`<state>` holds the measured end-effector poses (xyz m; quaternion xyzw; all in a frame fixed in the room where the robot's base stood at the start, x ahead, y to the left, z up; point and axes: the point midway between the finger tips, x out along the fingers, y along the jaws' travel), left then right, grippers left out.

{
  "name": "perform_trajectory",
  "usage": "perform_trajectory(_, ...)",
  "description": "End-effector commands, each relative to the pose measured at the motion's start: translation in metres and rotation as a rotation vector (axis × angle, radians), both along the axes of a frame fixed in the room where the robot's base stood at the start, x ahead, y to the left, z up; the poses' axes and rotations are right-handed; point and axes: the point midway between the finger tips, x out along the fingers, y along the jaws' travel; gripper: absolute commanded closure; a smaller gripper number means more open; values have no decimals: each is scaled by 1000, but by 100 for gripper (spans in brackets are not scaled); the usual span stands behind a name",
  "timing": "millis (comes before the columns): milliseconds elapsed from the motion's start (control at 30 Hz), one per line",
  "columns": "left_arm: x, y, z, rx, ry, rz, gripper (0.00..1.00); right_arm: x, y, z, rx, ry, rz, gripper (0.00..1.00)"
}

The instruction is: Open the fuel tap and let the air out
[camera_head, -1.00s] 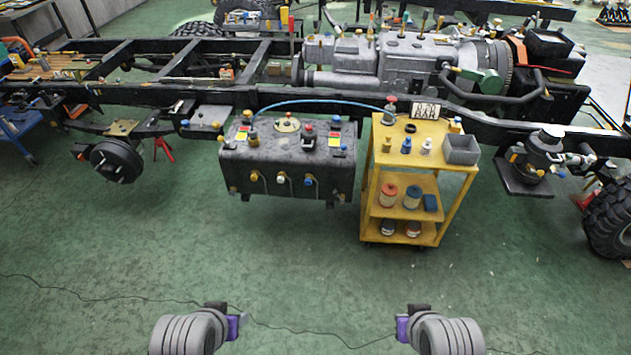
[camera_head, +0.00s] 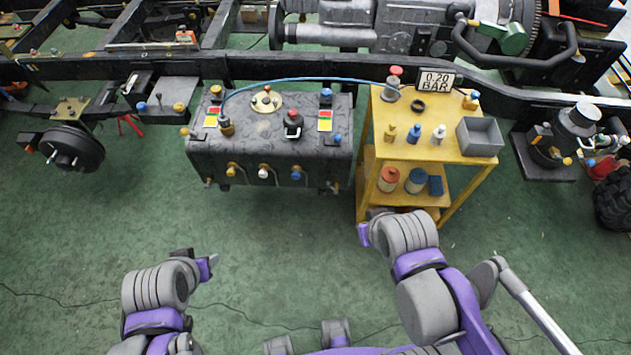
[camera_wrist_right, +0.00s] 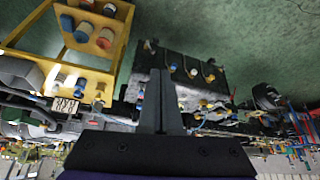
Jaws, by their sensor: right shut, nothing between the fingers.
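The dark grey fuel tank (camera_head: 272,160) is below the chassis rail. Its front carries small taps with a yellow knob (camera_head: 232,170), a white knob (camera_head: 263,172) and a blue knob (camera_head: 296,174). More coloured fittings stand on its top; I cannot tell which is the fuel tap. The tank also shows inverted in the right wrist view (camera_wrist_right: 185,88). My right gripper (camera_head: 364,235) is in front of the trolley, right of the tank and apart from it; its fingers (camera_wrist_right: 161,75) are shut and empty. My left gripper (camera_head: 211,264) is low, in front of the tank; its fingers are unclear.
A yellow trolley (camera_head: 470,172) stands right of the tank, with a grey bin (camera_head: 480,137), small bottles and a sign reading "0.20 BAR" (camera_head: 436,80). A blue hose (camera_head: 310,79) runs from the tank top to a red-topped fitting (camera_head: 394,72). Green floor in front is clear.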

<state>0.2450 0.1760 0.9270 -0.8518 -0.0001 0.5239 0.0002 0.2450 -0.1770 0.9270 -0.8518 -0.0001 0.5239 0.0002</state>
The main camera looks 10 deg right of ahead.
Motion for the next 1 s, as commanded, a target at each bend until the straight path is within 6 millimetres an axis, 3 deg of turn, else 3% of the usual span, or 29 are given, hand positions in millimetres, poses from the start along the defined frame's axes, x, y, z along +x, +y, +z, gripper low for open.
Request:
perform_trajectory(300,-1,0,-2,0,1,0,50,1,0,-1,-10,4,13,100)
perform_trajectory(467,-6,0,-20,0,11,0,50,19,-2,-13,-111,43,139,100)
perform_trajectory(567,-10,0,-38,0,19,0,50,44,-3,-28,-237,91,300,100)
perform_trajectory(767,-16,0,-75,0,32,0,50,112,0,-74,-531,216,683,100)
perform_trajectory(1000,-20,0,-116,0,45,0,50,196,21,-154,-867,398,1123,100)
